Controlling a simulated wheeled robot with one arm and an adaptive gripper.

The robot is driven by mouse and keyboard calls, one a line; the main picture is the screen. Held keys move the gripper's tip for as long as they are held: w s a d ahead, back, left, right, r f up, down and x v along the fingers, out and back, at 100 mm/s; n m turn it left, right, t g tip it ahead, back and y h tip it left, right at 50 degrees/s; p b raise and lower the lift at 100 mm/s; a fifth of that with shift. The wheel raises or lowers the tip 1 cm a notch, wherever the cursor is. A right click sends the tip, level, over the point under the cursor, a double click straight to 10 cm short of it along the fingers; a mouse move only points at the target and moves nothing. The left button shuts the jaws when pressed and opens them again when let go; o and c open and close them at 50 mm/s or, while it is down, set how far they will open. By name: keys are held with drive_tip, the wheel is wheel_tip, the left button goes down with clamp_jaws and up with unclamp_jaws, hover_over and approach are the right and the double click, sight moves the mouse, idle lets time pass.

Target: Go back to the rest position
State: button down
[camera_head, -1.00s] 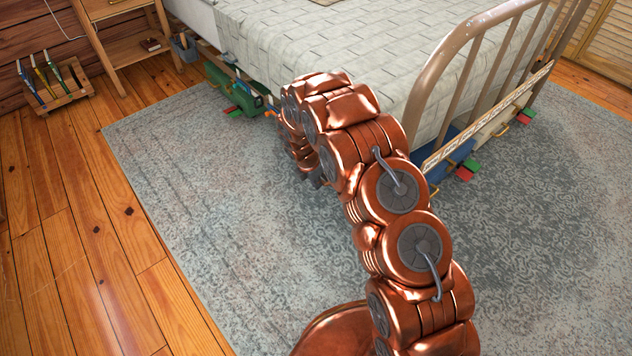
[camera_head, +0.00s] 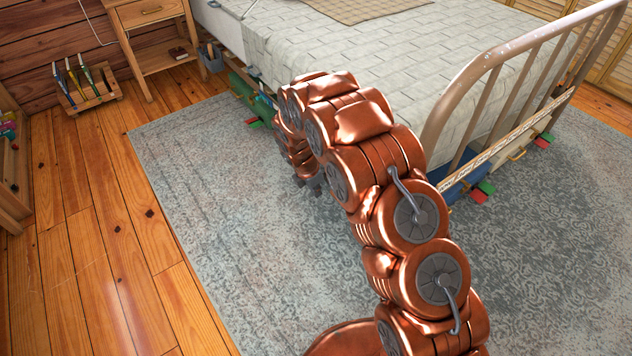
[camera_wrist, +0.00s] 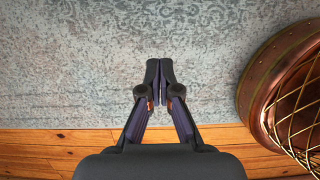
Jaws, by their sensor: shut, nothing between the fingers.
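My gripper (camera_wrist: 159,80) is shut and empty in the wrist view, its two dark fingertips together above the grey patterned rug (camera_wrist: 70,75). In the head view my copper arm curls over the rug (camera_head: 190,200), and the gripper is mostly hidden behind the arm's own links. Only small dark parts of it show beneath the curl, beside the bed. The fingers touch nothing that I can see.
The bed (camera_head: 390,70), with a metal footboard (camera_head: 470,75), stands close beyond my arm. Boxes (camera_head: 470,180) lie under it. A nightstand (camera_head: 150,40) and a wooden rack (camera_head: 85,90) stand at the upper left. The plank floor (camera_head: 85,230) at left is clear.

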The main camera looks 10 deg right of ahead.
drive_tip(key=s+d+r+m+p, duration=0.3)
drive_tip(key=s+r+m+p, duration=0.15)
drive_tip(key=r, duration=0.65)
drive_tip(key=s+d+r+m+g+p, duration=0.1)
drive_tip(key=s+d+r+m+p, duration=0.25)
drive_tip(key=r, duration=0.75)
drive_tip(key=s+d+r+m+p, duration=0.1)
drive_tip(key=s+r+m+p, duration=0.2)
drive_tip(key=s+r+p, duration=0.55)
drive_tip(key=s+r+m+g+y+p, duration=0.2)
drive_tip(key=s+r+m+p, duration=1)
drive_tip(key=s+r, duration=1.5)
drive_tip(key=shift+d+r, duration=0.2)
drive_tip(key=shift+r, duration=0.2)
drive_tip(key=c, duration=1.9)
unclamp_jaws()
drive_tip(key=shift+s, duration=0.1)
